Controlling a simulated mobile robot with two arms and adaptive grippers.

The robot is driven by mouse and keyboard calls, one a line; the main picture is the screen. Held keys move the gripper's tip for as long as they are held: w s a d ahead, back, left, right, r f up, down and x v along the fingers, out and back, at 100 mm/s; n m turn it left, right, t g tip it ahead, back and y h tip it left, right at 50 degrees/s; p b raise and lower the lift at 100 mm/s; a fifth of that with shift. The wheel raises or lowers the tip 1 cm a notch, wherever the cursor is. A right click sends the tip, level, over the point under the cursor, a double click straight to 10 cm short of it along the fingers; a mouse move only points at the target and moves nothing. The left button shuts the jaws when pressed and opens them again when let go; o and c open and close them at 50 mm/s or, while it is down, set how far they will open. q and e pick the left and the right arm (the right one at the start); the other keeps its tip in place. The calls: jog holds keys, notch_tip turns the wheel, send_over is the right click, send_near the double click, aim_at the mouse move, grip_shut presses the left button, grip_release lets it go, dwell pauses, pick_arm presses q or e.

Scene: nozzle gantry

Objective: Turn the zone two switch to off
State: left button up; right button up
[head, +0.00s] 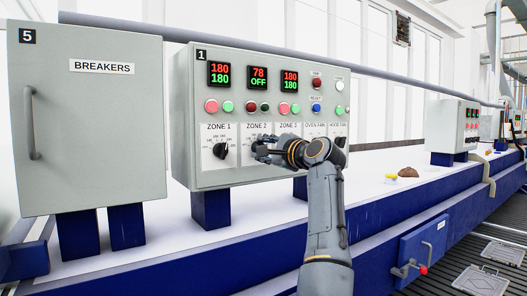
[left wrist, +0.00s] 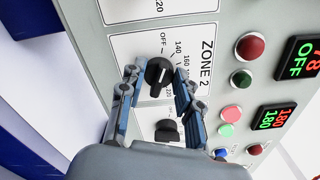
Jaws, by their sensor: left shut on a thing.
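The zone two switch (left wrist: 158,73) is a round black knob on a white dial card marked ZONE 2 (left wrist: 207,62), shown sideways in the left wrist view. My left gripper (left wrist: 157,80) has one finger on each side of this knob and is shut on it. The OFF mark (left wrist: 164,39) shows on the card beside the knob; I cannot tell exactly which mark the knob points at. In the head view my left gripper (head: 264,153) reaches the grey control panel (head: 187,120) and hides the zone two knob. The zone two display (head: 258,77) reads 78 and OFF. My right gripper is not in view.
The zone one knob (head: 220,151) is left of my gripper. Another black knob (left wrist: 168,130) sits close by in the left wrist view. Coloured buttons (head: 252,106) line the panel above the dials. A breaker cabinet (head: 90,150) stands at left.

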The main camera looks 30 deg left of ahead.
pick_arm(q)
jog(key=shift+n, duration=0.8)
jog(key=o, duration=1.1)
jog(key=shift+o, duration=0.2)
jog(key=shift+w, duration=0.1)
jog(key=v, duration=0.7)
jog(key=shift+d, duration=0.15)
